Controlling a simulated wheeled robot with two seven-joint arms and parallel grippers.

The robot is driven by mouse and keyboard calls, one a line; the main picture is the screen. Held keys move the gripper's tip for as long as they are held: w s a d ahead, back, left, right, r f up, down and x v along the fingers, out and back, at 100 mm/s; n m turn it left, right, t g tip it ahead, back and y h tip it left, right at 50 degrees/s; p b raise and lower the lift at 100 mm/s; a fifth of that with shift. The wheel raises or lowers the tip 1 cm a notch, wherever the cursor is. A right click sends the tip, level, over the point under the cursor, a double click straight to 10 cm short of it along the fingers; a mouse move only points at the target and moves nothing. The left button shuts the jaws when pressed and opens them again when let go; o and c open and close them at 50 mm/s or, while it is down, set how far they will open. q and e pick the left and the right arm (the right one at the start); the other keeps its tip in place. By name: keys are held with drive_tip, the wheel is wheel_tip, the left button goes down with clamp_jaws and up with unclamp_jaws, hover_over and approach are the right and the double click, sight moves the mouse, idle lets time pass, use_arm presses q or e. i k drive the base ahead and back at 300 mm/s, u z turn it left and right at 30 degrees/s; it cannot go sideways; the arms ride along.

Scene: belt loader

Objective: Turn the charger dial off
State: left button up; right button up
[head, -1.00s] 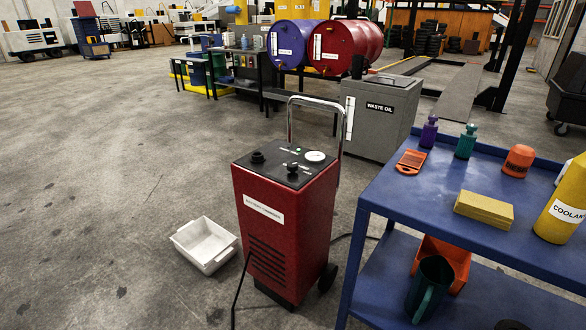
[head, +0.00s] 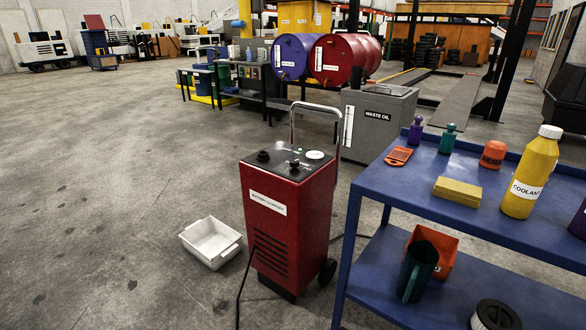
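The battery charger (head: 290,215) is a red upright box on wheels with a chrome handle and a white label on its front. Its black top panel carries a large black knob (head: 263,156) at the left, a smaller black knob (head: 294,164) near the front right, a small green light (head: 300,150) and a round white gauge (head: 315,155). Which knob is the dial, and its setting, are too small to tell. Neither of my grippers is in view.
A blue cart (head: 400,185) stands close at the right, holding a yellow coolant bottle (head: 530,175), a yellow sponge (head: 457,191) and other items. A white bin (head: 211,241) lies on the floor left of the charger. A grey waste oil tank (head: 375,125) stands behind. The left floor is open.

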sight(294, 163)
drive_tip(key=k, duration=0.1)
drive_tip(key=z, duration=1.4)
drive_tip(key=i, duration=1.1)
drive_tip(key=u, duration=1.2)
